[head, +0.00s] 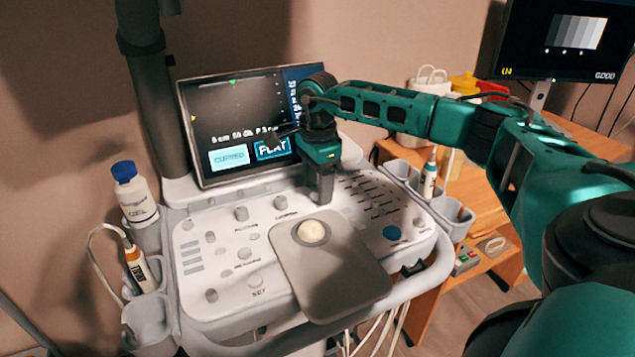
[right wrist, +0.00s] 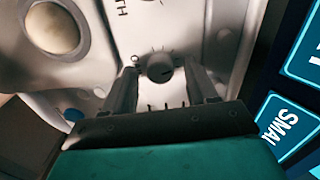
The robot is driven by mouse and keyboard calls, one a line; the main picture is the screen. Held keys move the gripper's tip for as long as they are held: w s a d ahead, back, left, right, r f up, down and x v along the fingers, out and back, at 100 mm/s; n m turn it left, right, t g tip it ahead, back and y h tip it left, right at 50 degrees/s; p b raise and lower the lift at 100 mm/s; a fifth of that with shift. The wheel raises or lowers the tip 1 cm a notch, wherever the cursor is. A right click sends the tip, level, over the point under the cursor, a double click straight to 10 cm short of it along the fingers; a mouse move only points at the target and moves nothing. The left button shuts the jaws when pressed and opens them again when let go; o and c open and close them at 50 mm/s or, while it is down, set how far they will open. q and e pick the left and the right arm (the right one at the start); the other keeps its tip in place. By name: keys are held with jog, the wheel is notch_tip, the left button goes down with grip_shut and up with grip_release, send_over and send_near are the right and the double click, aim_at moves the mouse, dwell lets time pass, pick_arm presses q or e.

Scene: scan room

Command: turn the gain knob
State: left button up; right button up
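The ultrasound console panel (head: 215,285) carries several grey knobs. In the right wrist view a round grey knob (right wrist: 160,68) with tick marks around it lies between the fingertips of my right gripper (right wrist: 163,78). Its name is not readable, so I cannot confirm it is the gain knob. The fingers are apart, with a gap on each side of the knob. In the head view my right gripper (head: 324,198) points down at the panel below the screen and hides this knob. My left gripper is not in view.
The console screen (head: 235,115) stands close behind the gripper. The trackball (head: 313,232) sits in front of it on a grey pad.

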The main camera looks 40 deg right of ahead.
jog(key=c, duration=1)
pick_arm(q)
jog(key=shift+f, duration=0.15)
pick_arm(e)
jog(key=shift+m+p, duration=0.35)
jog(key=shift+m, duration=0.05)
jog(key=m+p, duration=0.1)
jog(key=m, duration=0.1)
jog(key=shift+r+m, duration=0.1)
jog(key=shift+m, duration=0.2)
jog(key=shift+m+p, duration=0.65)
jog(key=shift+m, duration=0.15)
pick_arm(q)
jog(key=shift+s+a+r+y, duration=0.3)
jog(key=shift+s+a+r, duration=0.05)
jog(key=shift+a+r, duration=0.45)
pick_arm(e)
jog(key=shift+m, duration=0.3)
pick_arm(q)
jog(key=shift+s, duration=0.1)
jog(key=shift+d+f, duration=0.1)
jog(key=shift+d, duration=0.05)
